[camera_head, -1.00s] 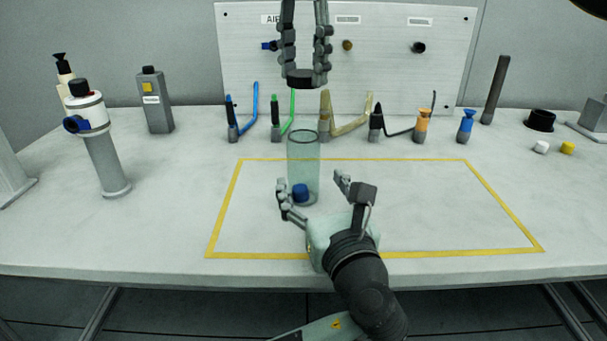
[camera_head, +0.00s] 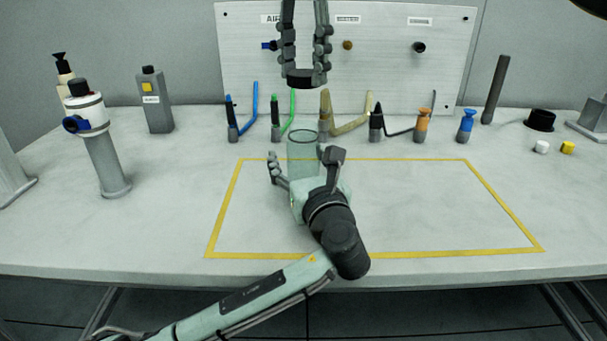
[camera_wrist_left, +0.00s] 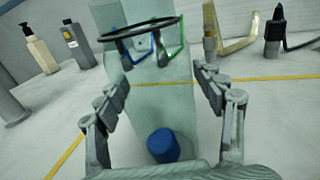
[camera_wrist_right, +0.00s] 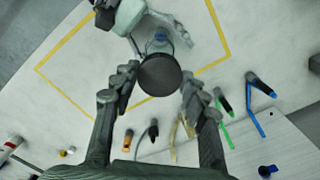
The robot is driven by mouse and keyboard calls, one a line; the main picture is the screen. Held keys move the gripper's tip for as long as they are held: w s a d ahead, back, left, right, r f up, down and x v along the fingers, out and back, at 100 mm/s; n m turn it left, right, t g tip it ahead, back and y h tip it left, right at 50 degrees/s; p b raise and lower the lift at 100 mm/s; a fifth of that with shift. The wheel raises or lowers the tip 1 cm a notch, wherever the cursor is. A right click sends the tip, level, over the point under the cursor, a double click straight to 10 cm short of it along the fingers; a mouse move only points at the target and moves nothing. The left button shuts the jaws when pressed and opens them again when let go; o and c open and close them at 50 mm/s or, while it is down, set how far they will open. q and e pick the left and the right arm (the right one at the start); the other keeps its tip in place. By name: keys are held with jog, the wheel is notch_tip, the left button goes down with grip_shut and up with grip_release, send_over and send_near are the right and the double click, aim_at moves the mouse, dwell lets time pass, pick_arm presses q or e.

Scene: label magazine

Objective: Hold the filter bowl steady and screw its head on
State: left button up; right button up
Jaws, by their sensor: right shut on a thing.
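The filter bowl (camera_head: 302,150) is a clear greenish cylinder with a dark rim, upright inside the yellow outline. A blue piece (camera_wrist_left: 163,145) shows at its bottom in the left wrist view. My left gripper (camera_head: 303,158) is open, with one finger on each side of the bowl; a gap shows beside each finger. Its palm and wrist hide the bowl's lower part in the head view. My right gripper (camera_head: 305,66) points down from above and is shut on the black round filter head (camera_head: 306,79). The head is apart from the bowl, above its rim.
A white-headed grey cylinder (camera_head: 106,165) with a blue knob, a grey bottle (camera_head: 154,105) and a pump bottle (camera_head: 64,75) stand at the left. Several coloured tools line the back before an upright panel (camera_head: 390,80). The outlined area's right side is clear.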

pick_arm(q)
grip_shut()
dwell(0.8)
